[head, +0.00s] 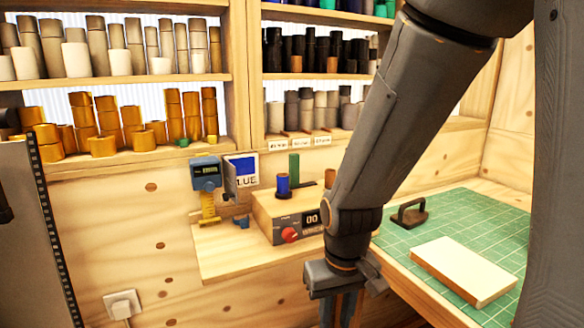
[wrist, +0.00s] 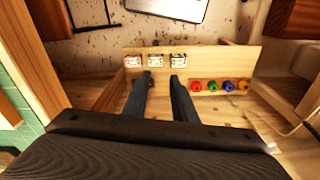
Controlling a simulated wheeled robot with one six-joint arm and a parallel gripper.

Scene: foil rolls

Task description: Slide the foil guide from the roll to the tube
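My gripper (head: 342,312) hangs low at the front edge of the green-matted bench in the head view, pointing down, its tips cut off by the frame. In the wrist view my gripper (wrist: 163,76) has two dark fingers apart with nothing seen between them. A blue roll (head: 283,186) stands on a wooden box (head: 262,212) with a display and red knob, left of my arm. Behind the roll stands a green upright piece (head: 294,168). I cannot tell which piece is the foil guide or the tube.
In the wrist view, several coloured round pieces (wrist: 228,86) and white cards (wrist: 156,60) sit on a wooden board beyond the fingers. The cutting mat (head: 480,222) holds a white-topped block (head: 463,269) and a dark handled tool (head: 410,213). A blue-topped yellow device (head: 206,175) stands left of the box.

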